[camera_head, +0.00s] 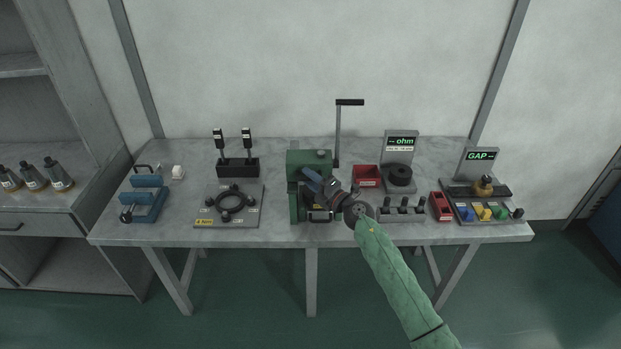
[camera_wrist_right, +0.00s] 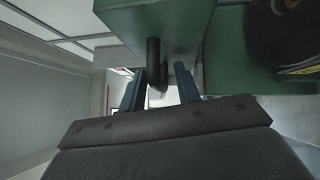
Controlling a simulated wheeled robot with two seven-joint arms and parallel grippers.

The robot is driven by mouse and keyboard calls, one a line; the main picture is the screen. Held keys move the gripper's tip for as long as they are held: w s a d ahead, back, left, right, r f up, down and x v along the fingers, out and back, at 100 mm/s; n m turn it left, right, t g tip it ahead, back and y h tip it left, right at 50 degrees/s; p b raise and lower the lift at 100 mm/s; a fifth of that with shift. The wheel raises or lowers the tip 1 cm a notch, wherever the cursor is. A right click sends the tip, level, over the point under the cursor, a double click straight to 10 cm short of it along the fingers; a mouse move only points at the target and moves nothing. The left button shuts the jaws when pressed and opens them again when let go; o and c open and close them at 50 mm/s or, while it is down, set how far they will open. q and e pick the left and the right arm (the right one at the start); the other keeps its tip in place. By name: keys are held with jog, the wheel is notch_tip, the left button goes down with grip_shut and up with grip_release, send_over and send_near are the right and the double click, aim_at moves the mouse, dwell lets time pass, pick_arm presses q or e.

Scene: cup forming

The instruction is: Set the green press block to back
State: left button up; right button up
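A green press (camera_head: 309,158) stands at the middle of the grey workbench, with an upright crank lever (camera_head: 338,135) on its right side. It also shows in the right wrist view as a large green block (camera_wrist_right: 170,18) above the fingers. My right gripper (camera_head: 312,178) is at the front of the press and hides part of it. In the right wrist view the gripper (camera_wrist_right: 158,78) has its two blue fingers apart. A dark bent rod (camera_wrist_right: 153,62) shows between them, with gaps on both sides. My left gripper is not in view.
Left of the press are a plate with a black ring (camera_head: 232,203), a black holder (camera_head: 238,168) and blue fixtures (camera_head: 146,197). Right are a red bin (camera_head: 366,175), an ohm meter stand (camera_head: 400,148) and a GAP station (camera_head: 480,160). My right arm crosses the bench's front edge.

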aim_at(311, 153)
grip_shut()
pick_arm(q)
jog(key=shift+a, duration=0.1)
